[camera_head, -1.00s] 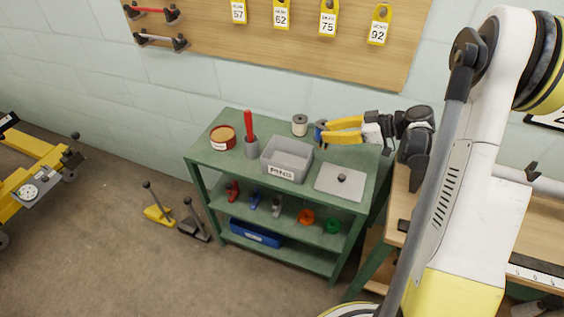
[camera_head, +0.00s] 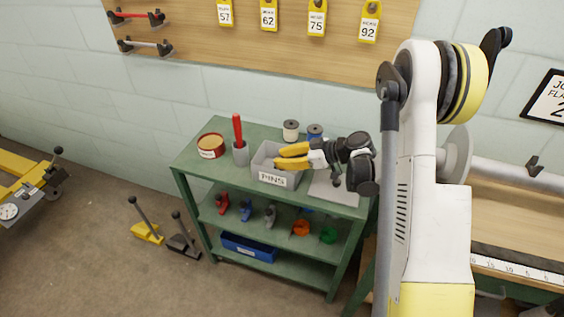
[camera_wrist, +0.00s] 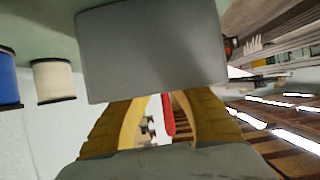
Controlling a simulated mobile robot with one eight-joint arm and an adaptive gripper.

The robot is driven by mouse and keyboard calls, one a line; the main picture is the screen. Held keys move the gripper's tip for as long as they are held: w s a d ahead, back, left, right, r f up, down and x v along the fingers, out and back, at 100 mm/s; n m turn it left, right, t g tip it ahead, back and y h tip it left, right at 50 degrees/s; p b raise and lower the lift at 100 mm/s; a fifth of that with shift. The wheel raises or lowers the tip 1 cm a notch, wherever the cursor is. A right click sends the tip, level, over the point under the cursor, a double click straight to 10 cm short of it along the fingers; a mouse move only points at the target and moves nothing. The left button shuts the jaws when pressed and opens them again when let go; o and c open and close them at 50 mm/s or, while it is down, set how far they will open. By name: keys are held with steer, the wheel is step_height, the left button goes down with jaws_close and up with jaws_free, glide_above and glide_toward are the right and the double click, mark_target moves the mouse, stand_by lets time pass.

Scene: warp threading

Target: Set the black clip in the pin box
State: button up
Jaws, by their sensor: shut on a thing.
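My gripper (camera_head: 280,157) reaches in from the right with its yellow fingers over the grey pin box (camera_head: 273,180), which is labelled PINS and stands on top of the green bench (camera_head: 207,160). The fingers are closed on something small. The black clip itself cannot be made out; the fingers hide what they hold. In the wrist view the picture seems turned over: the box's grey wall (camera_wrist: 150,50) fills the upper middle, and my gripper's yellow fingers (camera_wrist: 157,100) overlap its rim. The box's inside is mostly hidden.
White (camera_head: 290,131) and blue (camera_head: 315,132) spools stand behind. A grey lid (camera_head: 332,190) lies right. Coloured clips and rings sit on the shelf below.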

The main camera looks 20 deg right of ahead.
steer(key=shift+f, duration=0.15)
steer(key=o, duration=0.9)
